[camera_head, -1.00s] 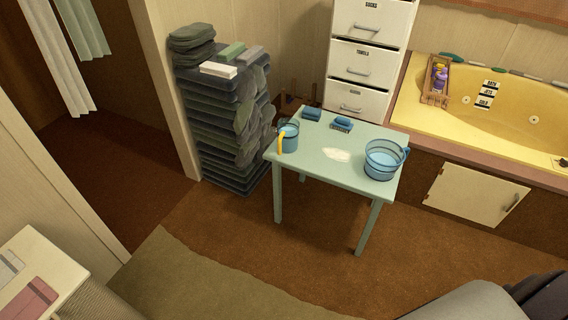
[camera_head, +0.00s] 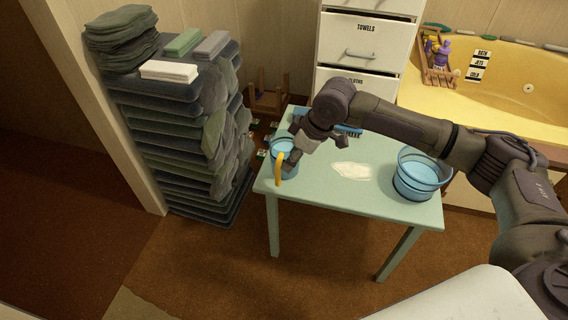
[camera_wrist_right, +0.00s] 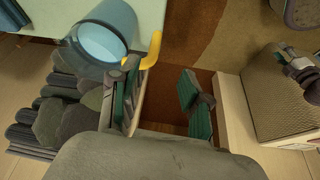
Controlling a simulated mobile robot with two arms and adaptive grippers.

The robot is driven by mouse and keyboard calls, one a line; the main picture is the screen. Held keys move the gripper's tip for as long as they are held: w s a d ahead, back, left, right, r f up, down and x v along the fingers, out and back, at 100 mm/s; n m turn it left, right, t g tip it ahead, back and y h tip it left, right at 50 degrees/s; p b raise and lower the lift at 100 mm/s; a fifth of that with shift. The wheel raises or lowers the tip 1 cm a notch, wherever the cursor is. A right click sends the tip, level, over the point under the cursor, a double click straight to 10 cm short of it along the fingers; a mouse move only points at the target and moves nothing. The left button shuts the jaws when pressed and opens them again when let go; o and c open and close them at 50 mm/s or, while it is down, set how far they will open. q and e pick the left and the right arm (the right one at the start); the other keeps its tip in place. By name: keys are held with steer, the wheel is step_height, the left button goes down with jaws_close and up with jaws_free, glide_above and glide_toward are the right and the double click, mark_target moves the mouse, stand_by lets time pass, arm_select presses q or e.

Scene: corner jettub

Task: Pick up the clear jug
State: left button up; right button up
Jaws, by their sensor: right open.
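The clear jug (camera_head: 284,150), bluish and see-through with a yellow handle (camera_head: 279,170), stands upright at the left front corner of the green table (camera_head: 330,190). My right gripper (camera_head: 294,160) is at the jug's right side in the head view, partly covering it. In the right wrist view the jug (camera_wrist_right: 103,38) and its yellow handle are at the upper left. There the right gripper (camera_wrist_right: 163,97) is open, with nothing between its fingers; the left-hand finger is close to the handle, and I cannot tell if they touch. My left gripper is not in view.
A larger clear blue tub (camera_head: 420,176) stands on the table's right side. A pale puddle-like patch (camera_head: 352,171) lies between. A blue brush (camera_head: 348,129) is at the back, partly behind my arm. Stacked dark towels (camera_head: 185,130) rise left of the table; white drawers (camera_head: 365,55) stand behind.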

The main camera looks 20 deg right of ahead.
mark_target(278, 177)
steer(key=b+x, duration=0.1)
steer(key=x, duration=0.3)
steer(key=b+x, duration=0.1)
steer(key=x, duration=0.3)
steer(key=b+x, duration=0.1)
steer(key=x, duration=0.3)
steer(key=shift+w+d+f, duration=0.1)
steer(key=shift+w+d, duration=0.2)
steer(key=shift+d, duration=0.1)
steer(key=shift+a+f, duration=0.1)
steer(key=shift+f, duration=0.2)
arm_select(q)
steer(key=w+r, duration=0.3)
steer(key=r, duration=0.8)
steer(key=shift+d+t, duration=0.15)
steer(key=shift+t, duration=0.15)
arm_select(e)
jaws_close()
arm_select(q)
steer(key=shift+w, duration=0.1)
arm_select(e)
steer(key=shift+w+r, duration=0.1)
steer(key=shift+w, duration=0.05)
